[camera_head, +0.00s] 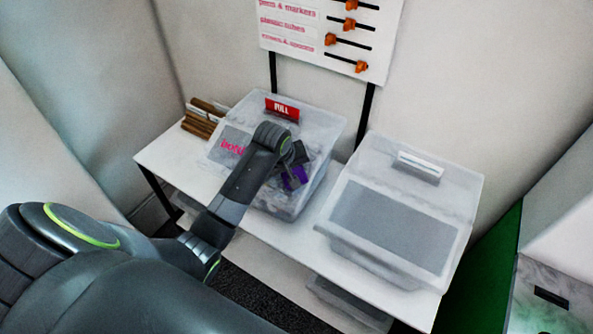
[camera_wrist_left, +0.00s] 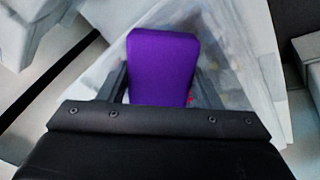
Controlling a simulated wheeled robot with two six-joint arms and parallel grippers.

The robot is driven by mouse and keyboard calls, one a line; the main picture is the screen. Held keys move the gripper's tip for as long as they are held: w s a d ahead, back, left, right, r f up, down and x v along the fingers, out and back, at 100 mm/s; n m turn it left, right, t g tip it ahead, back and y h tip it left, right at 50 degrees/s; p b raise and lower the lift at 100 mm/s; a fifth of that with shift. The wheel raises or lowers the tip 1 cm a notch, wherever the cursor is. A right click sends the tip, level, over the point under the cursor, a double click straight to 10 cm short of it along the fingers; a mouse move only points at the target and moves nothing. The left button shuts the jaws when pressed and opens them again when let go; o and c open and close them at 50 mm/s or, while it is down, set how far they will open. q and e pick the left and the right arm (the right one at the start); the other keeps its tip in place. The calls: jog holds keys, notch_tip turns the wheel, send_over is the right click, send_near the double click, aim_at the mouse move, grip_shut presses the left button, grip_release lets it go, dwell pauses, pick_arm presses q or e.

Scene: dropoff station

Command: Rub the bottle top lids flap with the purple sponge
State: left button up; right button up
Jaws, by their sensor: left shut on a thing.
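My left gripper (camera_head: 296,172) is shut on the purple sponge (camera_head: 292,180), which also fills the middle of the left wrist view (camera_wrist_left: 162,68) between the two fingers. The bottle tops bin is the clear, whitish box (camera_head: 318,188) at the left of the table, with pink lettering partly hidden by my arm and a red "FULL" sign (camera_head: 283,108) at its top. The sponge is at the front of this box, over or against its sloping flap (camera_head: 218,150). I cannot tell whether it touches. My right gripper is not in view.
A second clear box (camera_head: 345,250) with a grey panel stands to the right on the white table (camera_head: 160,160). Brown sticks (camera_head: 200,125) lie at the back left. A board with orange knobs (camera_head: 335,35) stands behind. A green panel (camera_head: 490,270) is at the right.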

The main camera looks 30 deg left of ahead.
pick_arm(q)
jog(key=shift+a, duration=2.15)
jog(key=shift+r, duration=0.1)
jog(key=shift+s+r, duration=0.2)
jog(key=shift+r, duration=0.5)
jog(key=shift+v, duration=2.15)
jog(key=shift+d, duration=0.1)
jog(key=v, duration=0.3)
